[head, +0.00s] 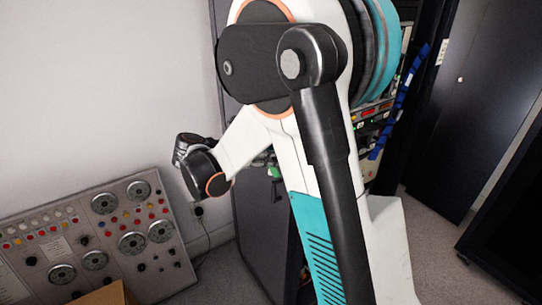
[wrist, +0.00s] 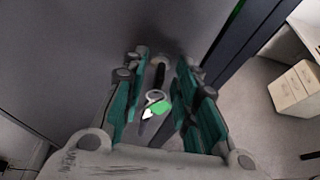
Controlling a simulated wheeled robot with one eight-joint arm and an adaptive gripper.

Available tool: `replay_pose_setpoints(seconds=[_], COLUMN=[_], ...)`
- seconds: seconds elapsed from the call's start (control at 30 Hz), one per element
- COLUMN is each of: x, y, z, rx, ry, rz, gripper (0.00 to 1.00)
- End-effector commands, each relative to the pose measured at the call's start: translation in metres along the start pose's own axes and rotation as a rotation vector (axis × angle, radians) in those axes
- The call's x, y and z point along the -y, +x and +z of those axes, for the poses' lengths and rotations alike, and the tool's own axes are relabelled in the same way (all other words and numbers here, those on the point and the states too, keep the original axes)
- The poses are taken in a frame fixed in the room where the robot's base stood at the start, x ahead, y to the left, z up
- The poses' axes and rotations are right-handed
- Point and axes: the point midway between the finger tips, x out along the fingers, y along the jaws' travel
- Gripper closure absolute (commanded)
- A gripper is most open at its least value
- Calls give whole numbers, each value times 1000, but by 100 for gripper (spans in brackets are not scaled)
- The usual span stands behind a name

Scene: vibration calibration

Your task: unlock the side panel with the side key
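The dark grey side panel (wrist: 70,50) fills the upper left of the wrist view; in the head view the cabinet's dark side (head: 260,235) shows behind my arm. The side key (wrist: 160,75) appears as a dark upright piece against the panel, with a pale ring and a green tag (wrist: 161,108) below it. A small green patch (head: 275,172), likely the tag, shows in the head view. My gripper (wrist: 162,62) has its teal fingers on either side of the key, with gaps visible, so it looks open. The key's tip and any lock are hidden.
A control console (head: 100,235) with dials and buttons stands at the left. Rack equipment with lit displays (head: 375,115) is behind my arm. A pale drawer unit (wrist: 297,88) stands on open floor at the right of the wrist view.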

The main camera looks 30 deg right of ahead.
Motion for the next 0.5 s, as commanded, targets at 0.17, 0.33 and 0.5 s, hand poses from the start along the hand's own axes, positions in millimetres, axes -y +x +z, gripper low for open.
replay_pose_setpoints(seconds=[0.17,0.33,0.5], x=[0,0,0], y=[3,2,2], z=[0,0,0], rx=[0,0,0], ry=[0,0,0], rz=[1,1,0], gripper=[72,79,100])
